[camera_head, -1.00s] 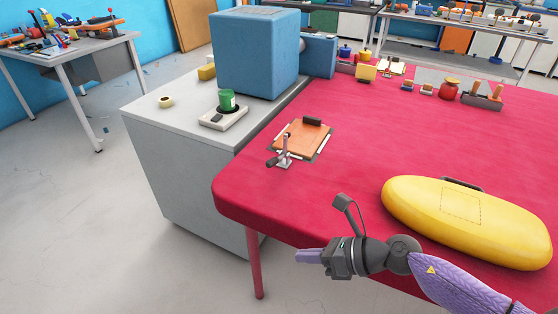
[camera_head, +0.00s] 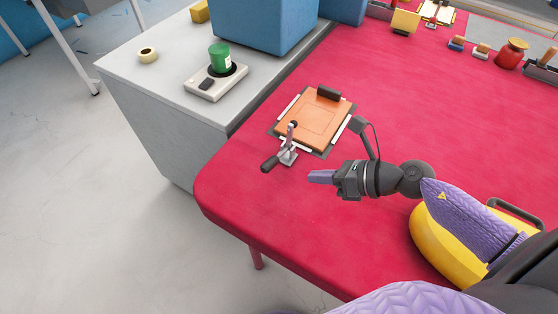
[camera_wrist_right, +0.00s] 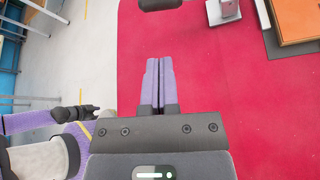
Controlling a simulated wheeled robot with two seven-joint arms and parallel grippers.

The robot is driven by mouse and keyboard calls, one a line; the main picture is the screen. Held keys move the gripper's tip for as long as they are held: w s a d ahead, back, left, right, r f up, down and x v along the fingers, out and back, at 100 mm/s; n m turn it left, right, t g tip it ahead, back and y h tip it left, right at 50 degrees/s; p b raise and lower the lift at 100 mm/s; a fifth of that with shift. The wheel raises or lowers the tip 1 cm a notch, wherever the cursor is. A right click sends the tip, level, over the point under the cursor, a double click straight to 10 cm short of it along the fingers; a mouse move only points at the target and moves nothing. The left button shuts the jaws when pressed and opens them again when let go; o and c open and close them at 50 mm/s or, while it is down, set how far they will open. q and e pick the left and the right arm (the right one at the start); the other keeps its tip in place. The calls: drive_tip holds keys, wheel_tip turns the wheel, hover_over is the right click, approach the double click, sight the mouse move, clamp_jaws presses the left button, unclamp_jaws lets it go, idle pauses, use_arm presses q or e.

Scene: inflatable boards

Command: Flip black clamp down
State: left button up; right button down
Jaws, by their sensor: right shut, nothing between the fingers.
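The clamp stands at the near left corner of the orange board on the red table. It has a metal base (camera_head: 288,157), an upright lever and a black handle (camera_head: 270,164) sticking out to the left. My right gripper (camera_head: 311,177) is shut and empty, with purple fingers, just right of and nearer than the clamp. In the right wrist view the shut fingers (camera_wrist_right: 159,63) point toward the black handle (camera_wrist_right: 160,4), which is cut by the top edge; the metal base (camera_wrist_right: 223,11) is at top right. A purple and dark arm part of mine shows at lower left there.
The orange board (camera_head: 314,122) lies on a dark plate with white strips and a black block at its far edge.

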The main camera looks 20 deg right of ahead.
drive_tip(key=shift+a, duration=0.1)
drive_tip(key=b+x, duration=0.1)
drive_tip(key=x, duration=0.9)
drive_tip(key=shift+s+f+b, duration=0.1)
drive_tip(key=shift+b, duration=0.3)
use_arm(q)
drive_tip(key=shift+s+a+f, duration=0.2)
drive_tip(key=shift+a+f, duration=0.05)
drive_tip(key=shift+f, duration=0.2)
drive_tip(key=shift+s+a+f, duration=0.2)
drive_tip(key=shift+f, duration=0.2)
use_arm(e)
drive_tip(key=shift+r, duration=0.3)
